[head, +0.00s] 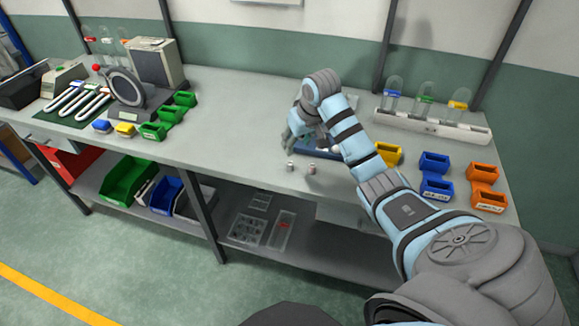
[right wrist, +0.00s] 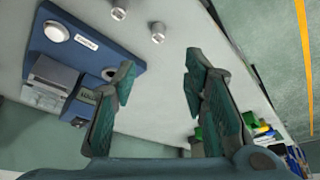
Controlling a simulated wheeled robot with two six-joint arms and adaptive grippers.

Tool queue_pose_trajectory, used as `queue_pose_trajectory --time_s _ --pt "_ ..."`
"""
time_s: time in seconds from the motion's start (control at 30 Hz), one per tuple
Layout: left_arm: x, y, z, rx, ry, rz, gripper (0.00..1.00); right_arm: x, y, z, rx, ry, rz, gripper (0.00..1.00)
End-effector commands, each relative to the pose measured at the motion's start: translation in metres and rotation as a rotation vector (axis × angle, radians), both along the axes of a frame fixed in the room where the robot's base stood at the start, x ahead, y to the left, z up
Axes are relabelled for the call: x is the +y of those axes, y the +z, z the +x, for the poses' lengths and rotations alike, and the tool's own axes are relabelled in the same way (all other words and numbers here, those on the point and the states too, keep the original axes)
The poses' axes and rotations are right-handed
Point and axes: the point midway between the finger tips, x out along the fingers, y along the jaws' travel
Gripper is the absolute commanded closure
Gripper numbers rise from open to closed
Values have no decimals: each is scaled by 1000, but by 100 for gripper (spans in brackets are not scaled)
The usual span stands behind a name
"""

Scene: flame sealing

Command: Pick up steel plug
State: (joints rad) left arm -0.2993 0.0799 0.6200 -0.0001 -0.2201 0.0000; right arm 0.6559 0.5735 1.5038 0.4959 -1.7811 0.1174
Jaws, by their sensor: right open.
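Two small steel-coloured cylindrical pieces stand on the bench in front of my right gripper. In the head view one metal piece (head: 290,166) is on the left and the other metal piece (head: 311,168) on the right. They also show at the top of the right wrist view, one (right wrist: 119,10) cut by the edge and one (right wrist: 157,33) fully visible. I cannot tell which is the steel plug. My right gripper (head: 294,136) is open and empty, its fingertips (right wrist: 160,62) apart and clear of both pieces. My left gripper is not in view.
A blue device (right wrist: 75,50) with a round pale disc sits beside the gripper, partly hidden by my arm in the head view. Yellow, blue and orange bins (head: 435,162) stand to the right, a tube rack (head: 430,128) behind. The bench (head: 235,125) is clear left of the gripper.

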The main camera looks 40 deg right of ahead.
Motion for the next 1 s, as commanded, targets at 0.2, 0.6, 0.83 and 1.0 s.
queue_pose_trajectory --time_s 0.2,0.6,0.83,1.0 --pt "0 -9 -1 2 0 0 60 -2 -57 21 4 2 2 60" --pt "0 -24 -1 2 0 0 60 -10 -119 44 1 2 0 60" --pt "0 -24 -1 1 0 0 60 -12 -122 46 -1 3 -3 60" --pt "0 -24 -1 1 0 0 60 -12 -122 46 -1 3 -3 84"
